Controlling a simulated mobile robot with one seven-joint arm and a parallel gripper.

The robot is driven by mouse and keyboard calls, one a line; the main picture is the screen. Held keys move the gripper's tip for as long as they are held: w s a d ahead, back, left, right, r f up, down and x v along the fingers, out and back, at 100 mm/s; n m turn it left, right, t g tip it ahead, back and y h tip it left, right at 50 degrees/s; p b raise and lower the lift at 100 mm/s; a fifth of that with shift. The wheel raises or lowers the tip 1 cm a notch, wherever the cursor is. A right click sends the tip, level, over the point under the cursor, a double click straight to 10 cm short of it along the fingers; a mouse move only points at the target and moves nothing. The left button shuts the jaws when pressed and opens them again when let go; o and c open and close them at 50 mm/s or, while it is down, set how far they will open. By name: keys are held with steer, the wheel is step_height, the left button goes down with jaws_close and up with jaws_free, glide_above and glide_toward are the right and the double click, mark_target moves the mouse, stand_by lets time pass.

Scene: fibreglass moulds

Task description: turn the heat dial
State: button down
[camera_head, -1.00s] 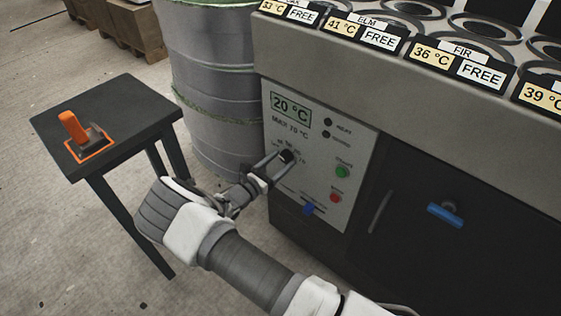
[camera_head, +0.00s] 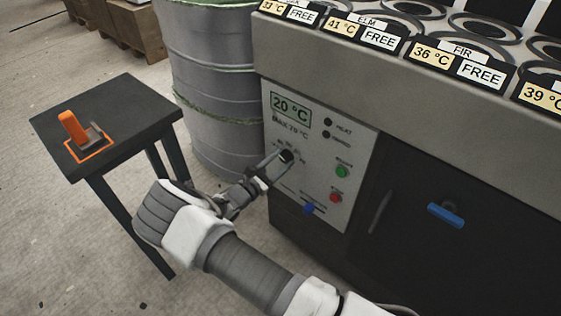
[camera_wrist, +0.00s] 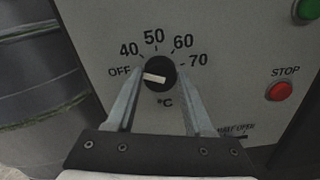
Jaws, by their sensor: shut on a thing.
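The heat dial (camera_wrist: 161,72) is a round black knob with a white pointer bar on the grey control panel (camera_head: 330,190). In the wrist view its pointer lies to the left, near the OFF mark. The scale runs OFF, 40, 50, 60, 70 °C. My gripper (camera_wrist: 160,78) is shut on the dial, with one finger on its left and one on its right. In the head view my gripper (camera_head: 279,160) reaches the dial (camera_head: 286,156) from the lower left. The display (camera_head: 291,110) above reads 20 °C, with MAX 70 °C below it.
A grey drum (camera_head: 215,80) stands left of the cabinet. A small black table (camera_head: 140,110) holds an orange-handled thing (camera_head: 73,128).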

steer(key=m, duration=1.2)
steer(key=shift+m, duration=0.4)
stand_by(0.4)
steer(key=shift+c, duration=1.4)
jaws_free()
steer(key=p+v, duration=0.2)
steer(key=v, duration=1.5)
steer(key=shift+s, duration=0.2)
steer(key=shift+a, duration=0.1)
